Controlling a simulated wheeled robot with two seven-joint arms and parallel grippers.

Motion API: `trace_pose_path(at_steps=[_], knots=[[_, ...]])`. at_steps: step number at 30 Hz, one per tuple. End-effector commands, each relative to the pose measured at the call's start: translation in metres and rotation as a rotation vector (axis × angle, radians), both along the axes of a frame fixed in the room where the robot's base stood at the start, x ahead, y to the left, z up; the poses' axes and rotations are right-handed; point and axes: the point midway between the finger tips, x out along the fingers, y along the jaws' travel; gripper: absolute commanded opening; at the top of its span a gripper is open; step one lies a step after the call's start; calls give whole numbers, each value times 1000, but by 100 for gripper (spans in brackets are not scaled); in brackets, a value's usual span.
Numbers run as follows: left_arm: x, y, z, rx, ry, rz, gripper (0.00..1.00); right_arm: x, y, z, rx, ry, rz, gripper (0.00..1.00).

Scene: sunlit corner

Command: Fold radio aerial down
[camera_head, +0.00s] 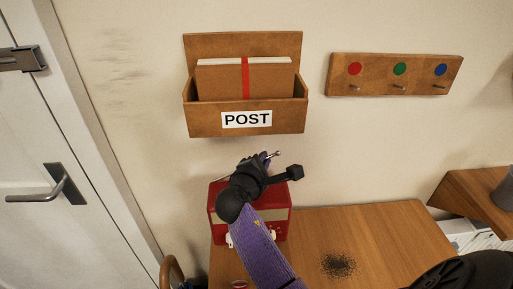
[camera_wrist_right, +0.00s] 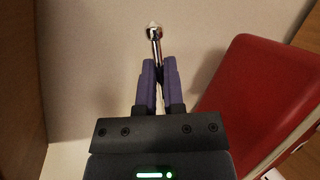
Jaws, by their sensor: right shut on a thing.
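The red radio (camera_head: 281,225) stands on the wooden table below the post box, mostly hidden behind my right arm. Its red body also fills the right side of the right wrist view (camera_wrist_right: 255,95). The silver aerial (camera_wrist_right: 155,38) ends in a round tip and rises from between the purple fingers of my right gripper (camera_wrist_right: 159,75). In the head view the aerial's tip (camera_head: 276,154) shows just above the gripper (camera_head: 265,162). My right gripper is shut on the aerial beside the radio. The aerial's base is hidden. My left gripper is not visible.
A wooden post box (camera_head: 200,121) with letters hangs on the wall just above the gripper. A peg board (camera_head: 378,72) hangs to its right. Dark specks (camera_head: 339,265) lie on the wooden table (camera_head: 390,235). A door (camera_head: 95,225) is at left, a wooden shelf (camera_head: 462,192) at right.

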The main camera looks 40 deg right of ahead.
Motion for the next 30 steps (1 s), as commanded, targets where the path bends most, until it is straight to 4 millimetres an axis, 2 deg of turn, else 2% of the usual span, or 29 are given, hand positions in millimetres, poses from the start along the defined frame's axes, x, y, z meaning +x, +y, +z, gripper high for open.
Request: trace_pose_path(at_steps=[11,25,26,30], knots=[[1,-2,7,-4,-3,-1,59,-4,-7,-16,110,-68,-1,0],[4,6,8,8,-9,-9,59,-4,-7,-18,122,-75,-1,0],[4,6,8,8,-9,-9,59,-4,-7,-18,122,-75,-1,14],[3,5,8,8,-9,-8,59,-4,-7,-18,122,-75,-1,44]])
